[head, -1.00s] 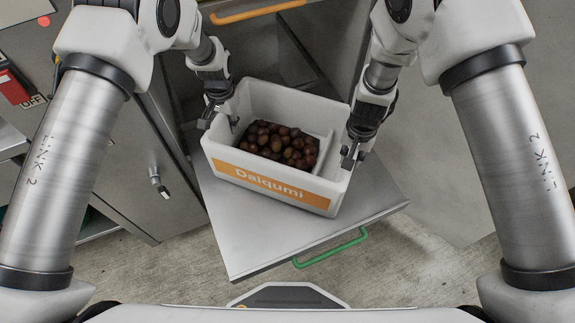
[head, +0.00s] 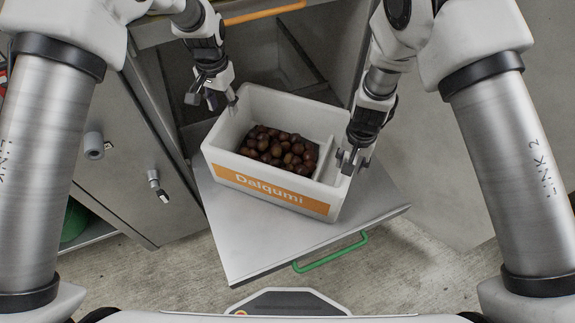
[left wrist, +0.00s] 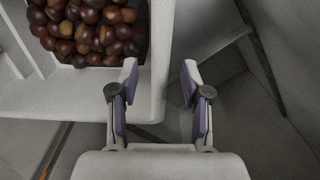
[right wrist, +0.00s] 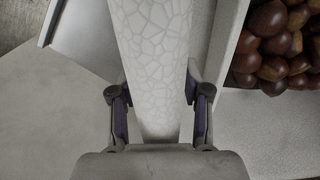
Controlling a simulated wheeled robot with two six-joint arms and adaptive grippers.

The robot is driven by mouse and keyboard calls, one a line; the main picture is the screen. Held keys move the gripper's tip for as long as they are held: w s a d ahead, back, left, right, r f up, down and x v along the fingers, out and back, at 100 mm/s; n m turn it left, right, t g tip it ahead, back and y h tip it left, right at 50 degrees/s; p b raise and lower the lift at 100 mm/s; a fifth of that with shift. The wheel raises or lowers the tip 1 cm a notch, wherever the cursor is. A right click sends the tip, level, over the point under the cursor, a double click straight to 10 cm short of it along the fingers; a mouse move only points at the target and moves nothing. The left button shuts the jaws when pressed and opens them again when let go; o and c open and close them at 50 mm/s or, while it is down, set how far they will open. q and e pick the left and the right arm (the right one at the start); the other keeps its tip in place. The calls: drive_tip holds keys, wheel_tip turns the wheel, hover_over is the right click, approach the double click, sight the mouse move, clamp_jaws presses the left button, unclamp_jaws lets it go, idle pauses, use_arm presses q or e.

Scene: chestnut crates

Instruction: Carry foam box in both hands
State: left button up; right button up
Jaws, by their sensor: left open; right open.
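The white foam box (head: 285,105), with an orange "Dalqumi" band on its front, stands on a grey metal surface. Dark brown chestnuts (head: 278,150) lie inside it, in the part left of a white divider. My left gripper (head: 212,99) is open at the box's back left corner. In the left wrist view the box's edge (left wrist: 158,60) shows between its fingers, but I cannot tell how high above the rim they are. My right gripper (head: 350,160) is open at the right side. In the right wrist view its fingers stand either side of the pale, cell-patterned wall (right wrist: 150,60).
The grey metal surface (head: 255,240) has a green handle (head: 332,252) at its front edge and bare room in front of the box. Grey cabinet doors (head: 120,150) stand at the left. An orange handle (head: 262,12) is at the back.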

use_arm(q)
drive_tip(key=shift+r, duration=0.95)
use_arm(e)
wheel_tip(320, 180, up, 12)
